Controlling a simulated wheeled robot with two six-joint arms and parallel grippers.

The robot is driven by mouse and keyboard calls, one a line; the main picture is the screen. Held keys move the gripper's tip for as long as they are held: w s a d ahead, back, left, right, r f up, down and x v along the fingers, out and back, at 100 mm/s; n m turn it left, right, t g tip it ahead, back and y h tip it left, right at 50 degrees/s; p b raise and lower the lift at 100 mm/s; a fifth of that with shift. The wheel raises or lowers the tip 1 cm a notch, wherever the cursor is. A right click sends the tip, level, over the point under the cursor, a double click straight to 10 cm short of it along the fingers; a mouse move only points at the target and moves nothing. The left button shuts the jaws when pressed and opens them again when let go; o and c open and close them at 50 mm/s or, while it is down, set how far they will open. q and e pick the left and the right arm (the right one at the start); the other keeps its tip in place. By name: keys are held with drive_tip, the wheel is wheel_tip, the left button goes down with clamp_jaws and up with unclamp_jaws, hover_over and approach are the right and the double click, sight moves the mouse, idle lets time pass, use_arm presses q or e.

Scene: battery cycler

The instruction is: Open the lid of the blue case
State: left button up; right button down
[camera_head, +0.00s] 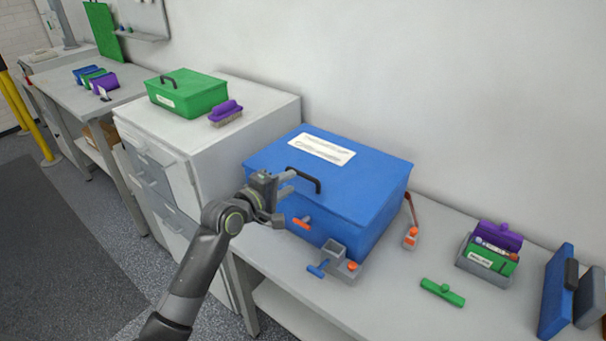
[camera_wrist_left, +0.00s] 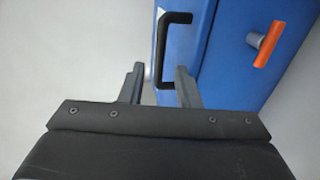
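The blue case (camera_head: 352,179) stands on the light grey bench with its lid closed and a white label (camera_head: 321,149) on top. A dark handle (camera_head: 304,179) sticks out at the lid's front edge. A latch with an orange lever (camera_head: 301,223) is on the front face. My left gripper (camera_head: 287,184) is at the handle, at the case's front left. In the left wrist view the handle (camera_wrist_left: 160,48) lies ahead of and between the open fingers (camera_wrist_left: 158,76). I cannot tell whether they touch it. My right gripper is not in view.
A small grey fixture (camera_head: 341,262) with blue and orange knobs stands before the case. A green clamp-like piece (camera_head: 442,292) and a grey bin (camera_head: 485,262) are to the right.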

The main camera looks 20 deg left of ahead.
sight(303, 173)
use_arm(q)
drive_tip(key=shift+x, duration=3.45)
drive_tip(key=shift+c, duration=0.3)
clamp_jaws()
